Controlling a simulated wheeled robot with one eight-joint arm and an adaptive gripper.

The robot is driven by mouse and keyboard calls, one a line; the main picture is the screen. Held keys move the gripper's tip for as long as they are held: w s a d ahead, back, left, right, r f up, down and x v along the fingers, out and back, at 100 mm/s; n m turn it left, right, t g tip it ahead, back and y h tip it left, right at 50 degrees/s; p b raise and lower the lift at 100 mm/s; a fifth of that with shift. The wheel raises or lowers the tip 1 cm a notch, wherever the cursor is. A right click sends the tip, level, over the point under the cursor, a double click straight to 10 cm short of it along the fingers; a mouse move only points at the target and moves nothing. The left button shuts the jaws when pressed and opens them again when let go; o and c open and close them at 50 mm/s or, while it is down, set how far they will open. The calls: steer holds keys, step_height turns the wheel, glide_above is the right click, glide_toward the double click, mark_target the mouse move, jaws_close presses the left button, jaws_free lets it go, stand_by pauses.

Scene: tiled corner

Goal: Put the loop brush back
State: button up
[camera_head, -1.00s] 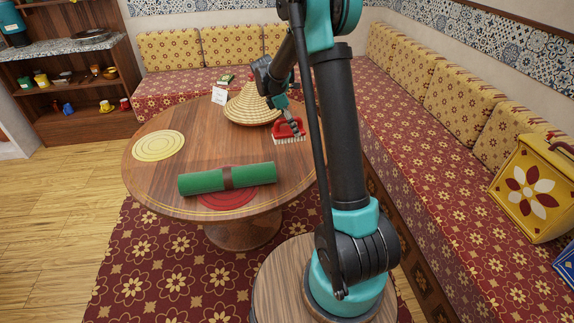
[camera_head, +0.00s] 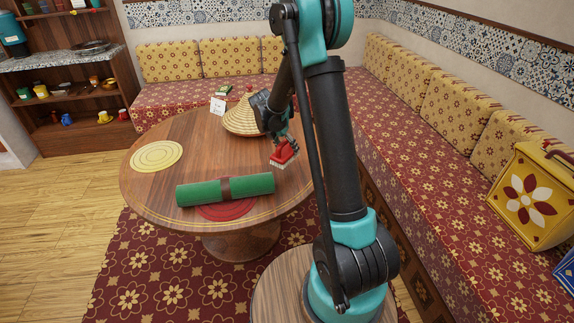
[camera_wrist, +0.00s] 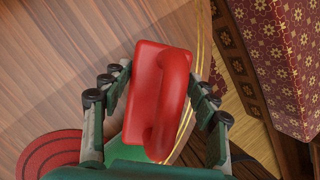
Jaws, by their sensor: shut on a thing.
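The loop brush (camera_head: 284,153) is red with a looped handle and pale bristles below. In the head view it is held tilted above the right part of the round table (camera_head: 165,190). My gripper (camera_head: 283,140) is shut on it. In the wrist view the red brush (camera_wrist: 146,100) fills the middle, its loop handle facing the camera, with the fingers of my gripper (camera_wrist: 152,98) on both sides of it. The bristles are hidden in the wrist view.
A green roll (camera_head: 200,191) with a brown band lies across a red round mat (camera_head: 228,209). A yellow round mat (camera_head: 156,156) lies at the table's left. Patterned benches (camera_head: 430,150) line the walls.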

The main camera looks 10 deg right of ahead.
steer(key=shift+f, duration=4.2)
steer(key=o, duration=1.4)
steer(key=shift+o, duration=0.2)
